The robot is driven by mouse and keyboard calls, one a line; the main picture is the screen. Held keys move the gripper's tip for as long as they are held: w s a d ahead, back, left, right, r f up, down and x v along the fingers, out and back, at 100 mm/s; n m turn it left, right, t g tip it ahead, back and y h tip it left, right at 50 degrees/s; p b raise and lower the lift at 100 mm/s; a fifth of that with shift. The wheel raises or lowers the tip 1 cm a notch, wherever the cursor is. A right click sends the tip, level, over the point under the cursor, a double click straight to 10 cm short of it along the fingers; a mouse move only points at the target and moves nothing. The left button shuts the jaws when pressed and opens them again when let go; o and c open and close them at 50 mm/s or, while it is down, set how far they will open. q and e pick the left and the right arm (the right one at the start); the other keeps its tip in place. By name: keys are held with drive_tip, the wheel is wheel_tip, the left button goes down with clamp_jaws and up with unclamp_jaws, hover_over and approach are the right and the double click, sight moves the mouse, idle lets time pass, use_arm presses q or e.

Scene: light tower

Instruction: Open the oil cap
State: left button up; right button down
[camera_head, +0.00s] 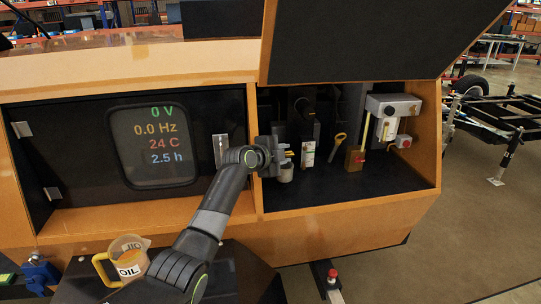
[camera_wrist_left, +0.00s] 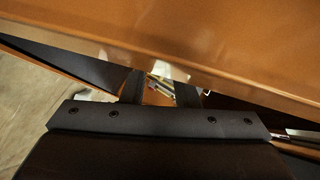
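My left gripper (camera_head: 284,154) is inside the open right compartment of the orange housing, pointing right. Its two dark fingers are apart in the left wrist view (camera_wrist_left: 160,90), with small yellow and pale parts in the gap behind them. A small yellow piece (camera_head: 289,153) shows at the fingertips in the head view; I cannot tell whether it is the oil cap or whether the fingers touch it. A grey cylinder (camera_head: 286,174) is just below the gripper. A yellow looped handle (camera_head: 340,138) stands farther right. My right gripper is not in view.
A white canister (camera_head: 308,153), a brass-coloured block (camera_head: 354,160) and a grey box (camera_head: 394,105) are right of the gripper. The raised lid (camera_head: 375,40) hangs above. A display panel (camera_head: 155,146) is at left. An oil jug (camera_head: 124,260) stands at lower left.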

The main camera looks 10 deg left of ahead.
use_arm(q)
drive_tip(key=v, duration=1.7)
drive_tip(key=shift+s, duration=0.15)
drive_tip(key=shift+a, duration=0.1)
drive_tip(key=shift+c, duration=0.2)
